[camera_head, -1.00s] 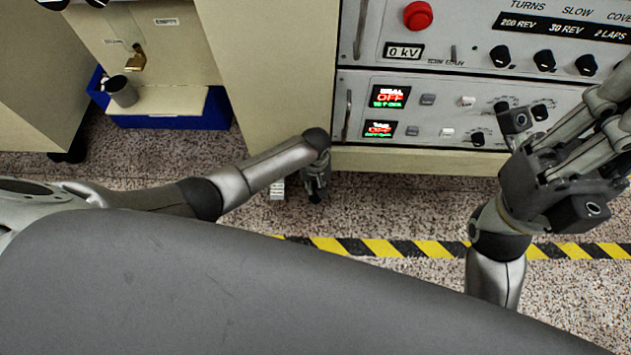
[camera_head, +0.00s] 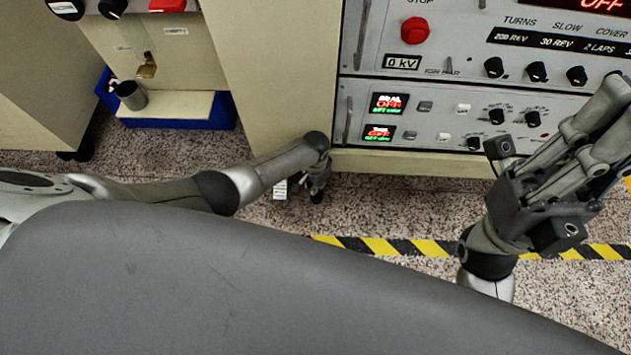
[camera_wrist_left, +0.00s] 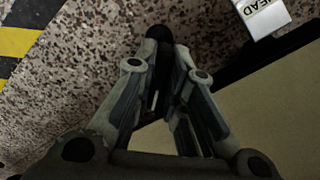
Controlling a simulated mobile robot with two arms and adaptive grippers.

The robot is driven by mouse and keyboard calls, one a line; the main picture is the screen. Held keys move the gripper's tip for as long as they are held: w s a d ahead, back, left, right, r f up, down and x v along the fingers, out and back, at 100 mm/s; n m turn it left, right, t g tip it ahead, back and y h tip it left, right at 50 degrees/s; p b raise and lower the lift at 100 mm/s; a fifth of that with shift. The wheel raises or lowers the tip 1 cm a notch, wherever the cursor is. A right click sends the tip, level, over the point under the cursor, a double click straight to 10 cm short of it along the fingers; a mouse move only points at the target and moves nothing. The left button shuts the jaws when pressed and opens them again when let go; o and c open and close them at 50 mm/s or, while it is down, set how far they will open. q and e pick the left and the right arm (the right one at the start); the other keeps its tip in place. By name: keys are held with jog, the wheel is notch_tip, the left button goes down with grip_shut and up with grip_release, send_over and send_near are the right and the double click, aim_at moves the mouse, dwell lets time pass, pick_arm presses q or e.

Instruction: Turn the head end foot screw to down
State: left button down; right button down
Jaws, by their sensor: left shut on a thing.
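My left gripper (camera_head: 318,184) is low at the front bottom edge of the control cabinet, just above the floor. In the left wrist view my left gripper (camera_wrist_left: 162,62) has its fingers drawn together on a dark rounded piece, the foot screw (camera_wrist_left: 158,34), which is mostly hidden between the fingertips. A white tag (camera_wrist_left: 262,14) reading "HEAD" is beside it, and shows in the head view as a small white label (camera_head: 280,190). My right gripper is raised at the right of the head view, in front of the cabinet; its fingertips run toward the picture edge and touch nothing I can see.
The control cabinet (camera_head: 420,160) has knobs, displays and a red button (camera_head: 415,30). A blue bin (camera_head: 222,110) and a dark cup (camera_head: 131,95) are at the upper left. Yellow-black tape (camera_head: 380,246) crosses the speckled floor.

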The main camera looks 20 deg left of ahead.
pick_arm(q)
jog(key=m, duration=0.4)
jog(key=shift+w+a+m, duration=0.1)
jog(key=shift+m, duration=0.2)
jog(key=shift+w+m, duration=0.1)
jog(key=shift+m, duration=1.8)
jog(key=c, duration=1.5)
grip_release()
jog(key=shift+r, duration=0.15)
jog(key=shift+r, duration=5.85)
